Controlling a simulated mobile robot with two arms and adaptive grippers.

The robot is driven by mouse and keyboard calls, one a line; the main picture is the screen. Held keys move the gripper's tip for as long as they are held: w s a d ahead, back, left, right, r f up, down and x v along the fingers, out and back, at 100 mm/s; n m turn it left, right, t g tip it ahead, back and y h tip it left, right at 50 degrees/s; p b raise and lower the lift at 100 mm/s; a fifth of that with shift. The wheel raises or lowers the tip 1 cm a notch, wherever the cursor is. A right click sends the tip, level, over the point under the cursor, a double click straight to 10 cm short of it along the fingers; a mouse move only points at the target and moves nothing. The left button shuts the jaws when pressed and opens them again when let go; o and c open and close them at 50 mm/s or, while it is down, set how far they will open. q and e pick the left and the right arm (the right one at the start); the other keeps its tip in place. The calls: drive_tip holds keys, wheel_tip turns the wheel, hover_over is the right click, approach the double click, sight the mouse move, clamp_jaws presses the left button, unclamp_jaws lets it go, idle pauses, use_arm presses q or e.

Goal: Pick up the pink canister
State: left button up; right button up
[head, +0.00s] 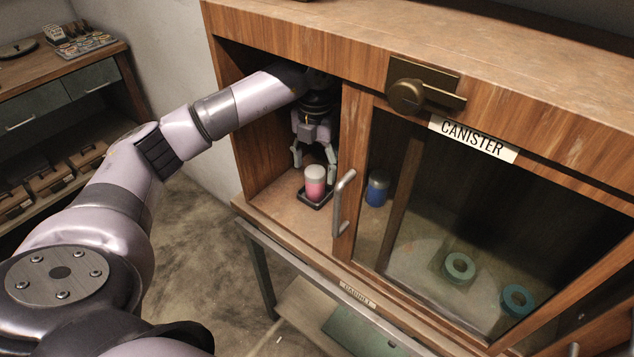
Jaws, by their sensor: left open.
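The pink canister (315,183) has a pale top and stands upright on a small dark tray (317,201) inside the open left part of the wooden cabinet. My left gripper (314,172) reaches into this opening from above and behind the canister, pointing down. Its fingers are spread, one on each side of the canister's top, and it holds nothing. I cannot tell whether a finger touches the canister. My right gripper is not in view.
A cabinet door with a metal handle (343,203) stands just right of the opening. Behind the glass are a blue canister (377,189) and two teal rings (460,267). A latch (410,95) and a "CANISTER" label (473,138) are above. A shelf unit (62,90) stands at left.

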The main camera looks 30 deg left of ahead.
sight(315, 171)
use_arm(q)
wheel_tip(315, 171, down, 4)
drive_tip(key=shift+a+r+p, duration=0.1)
drive_tip(key=shift+p, duration=0.25)
drive_tip(key=shift+f, duration=0.55)
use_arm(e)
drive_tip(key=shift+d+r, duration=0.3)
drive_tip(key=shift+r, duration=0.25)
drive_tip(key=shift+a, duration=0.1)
use_arm(q)
drive_tip(key=c, duration=1.3)
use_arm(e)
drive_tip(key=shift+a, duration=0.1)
use_arm(q)
drive_tip(key=shift+r, duration=0.1)
